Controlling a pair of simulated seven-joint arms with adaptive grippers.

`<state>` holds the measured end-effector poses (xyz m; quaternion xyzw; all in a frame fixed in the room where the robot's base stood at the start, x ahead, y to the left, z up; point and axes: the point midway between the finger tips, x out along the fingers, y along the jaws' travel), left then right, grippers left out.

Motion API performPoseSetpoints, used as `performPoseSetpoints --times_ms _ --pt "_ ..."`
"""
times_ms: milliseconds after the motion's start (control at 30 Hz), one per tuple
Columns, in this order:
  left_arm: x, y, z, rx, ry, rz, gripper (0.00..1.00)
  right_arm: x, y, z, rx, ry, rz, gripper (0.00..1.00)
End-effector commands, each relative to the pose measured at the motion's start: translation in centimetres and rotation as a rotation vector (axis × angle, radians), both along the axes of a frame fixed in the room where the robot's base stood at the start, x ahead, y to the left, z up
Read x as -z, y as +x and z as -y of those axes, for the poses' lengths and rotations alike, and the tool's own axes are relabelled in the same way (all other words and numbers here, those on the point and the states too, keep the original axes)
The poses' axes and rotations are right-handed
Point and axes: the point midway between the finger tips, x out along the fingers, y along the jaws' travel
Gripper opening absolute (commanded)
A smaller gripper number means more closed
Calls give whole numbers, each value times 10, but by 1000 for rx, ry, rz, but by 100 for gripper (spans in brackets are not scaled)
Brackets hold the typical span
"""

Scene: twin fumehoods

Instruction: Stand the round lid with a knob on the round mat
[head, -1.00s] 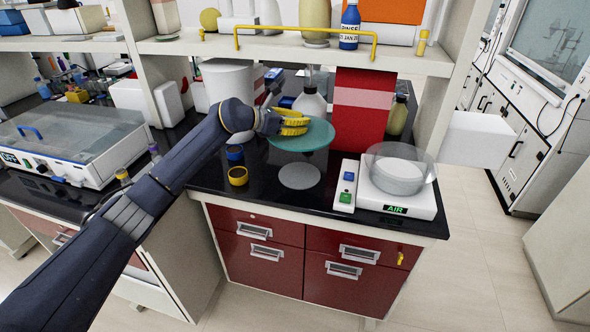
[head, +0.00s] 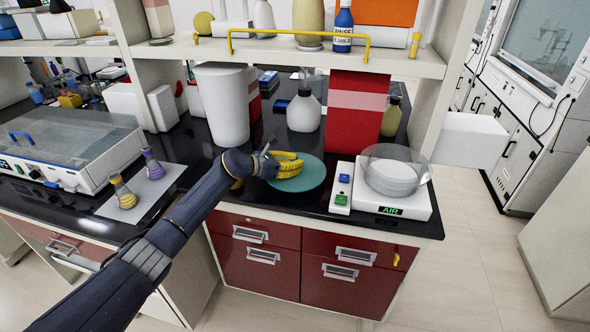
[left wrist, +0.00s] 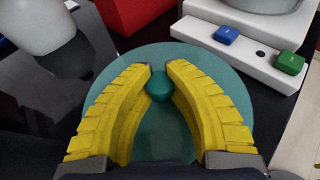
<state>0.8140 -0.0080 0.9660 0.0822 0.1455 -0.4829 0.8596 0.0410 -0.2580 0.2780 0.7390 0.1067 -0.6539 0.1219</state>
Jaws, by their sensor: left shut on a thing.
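The round teal lid (head: 308,178) is in my left gripper, low over the black bench top in the head view. In the left wrist view the lid (left wrist: 165,58) lies flat beneath the fingers, and its knob (left wrist: 159,87) is between the yellow fingertips. My left gripper (head: 291,165) is shut on the knob; it also shows in the left wrist view (left wrist: 159,75). The round mat is hidden, apparently under the lid, so I cannot tell whether the lid touches it. My right gripper is in neither view.
A balance (head: 403,205) with a glass dish stands just right of the lid. Behind are a white bottle (head: 304,112), a red box (head: 356,110) and a white cylinder (head: 224,105). A shelf with a yellow rail (head: 290,56) overhangs the back. Two small flasks stand at left.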

Motion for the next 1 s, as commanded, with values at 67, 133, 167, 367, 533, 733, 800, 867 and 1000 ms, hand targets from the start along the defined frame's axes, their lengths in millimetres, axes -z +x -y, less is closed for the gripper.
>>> performPoseSetpoints --times_ms 67,133,167,367,533,733,800,867,1000 --pt "10 0 0 -1 -2 -2 0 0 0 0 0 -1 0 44" --pt "16 1 0 -2 -3 -1 0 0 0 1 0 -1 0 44" --pt "18 1 0 -2 -3 0 0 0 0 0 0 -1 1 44" --pt "23 0 0 0 -2 1 0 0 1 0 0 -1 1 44" --pt "23 0 0 -1 -2 1 0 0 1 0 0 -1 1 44" --pt "26 0 0 0 0 0 19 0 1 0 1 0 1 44" --pt "26 0 0 0 0 0 28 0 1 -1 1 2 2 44" --pt "26 0 0 0 0 0 34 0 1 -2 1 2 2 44" --pt "26 0 0 0 0 -1 36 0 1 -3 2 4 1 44"
